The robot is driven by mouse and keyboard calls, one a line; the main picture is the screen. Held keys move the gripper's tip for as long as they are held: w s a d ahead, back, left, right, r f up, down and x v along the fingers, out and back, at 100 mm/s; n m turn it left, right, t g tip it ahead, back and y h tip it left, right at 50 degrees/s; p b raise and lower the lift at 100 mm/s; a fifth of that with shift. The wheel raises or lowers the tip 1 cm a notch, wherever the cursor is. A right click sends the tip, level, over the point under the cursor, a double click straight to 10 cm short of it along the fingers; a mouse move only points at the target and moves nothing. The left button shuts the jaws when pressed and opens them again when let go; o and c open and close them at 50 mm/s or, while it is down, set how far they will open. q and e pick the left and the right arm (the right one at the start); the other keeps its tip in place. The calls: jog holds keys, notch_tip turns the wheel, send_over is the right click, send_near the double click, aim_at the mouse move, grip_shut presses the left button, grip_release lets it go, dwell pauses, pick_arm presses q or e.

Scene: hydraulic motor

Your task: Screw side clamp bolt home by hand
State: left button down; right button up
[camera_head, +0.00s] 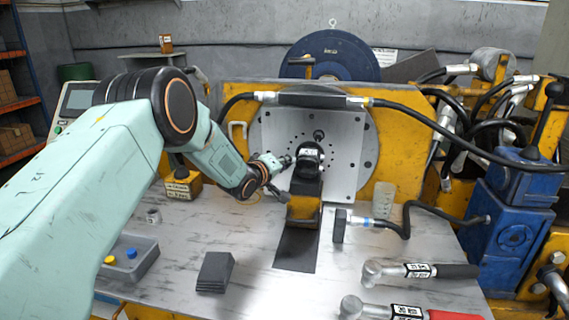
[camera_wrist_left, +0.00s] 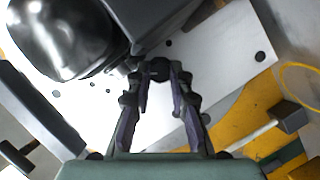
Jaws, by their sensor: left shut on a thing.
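My left gripper (camera_head: 280,163) reaches in from the left to the side of the dark motor (camera_head: 308,160) at the workbench's upright plate. In the left wrist view my left gripper's fingers (camera_wrist_left: 159,80) close at their tips on a small dark bolt (camera_wrist_left: 159,68). The bolt sits against the side of a dark block (camera_wrist_left: 150,20), beside a shiny dark rounded body (camera_wrist_left: 60,35). The fingers cover part of the bolt, and I cannot tell how deep its thread sits. My right gripper is not in view.
A light plate (camera_head: 340,150) with holes stands behind the motor. A yellow-and-black support (camera_head: 303,208) is below it. Two torque wrenches (camera_head: 420,270) (camera_head: 390,309), a black block (camera_head: 215,272) and a grey tray (camera_head: 128,262) lie on the bench. Hoses run at the right.

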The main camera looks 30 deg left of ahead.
pick_arm(q)
jog(key=shift+a+r, duration=0.1)
jog(key=shift+r, duration=0.05)
jog(key=c, duration=1.2)
grip_release()
jog(key=v, duration=0.7)
jog(key=shift+s, duration=0.25)
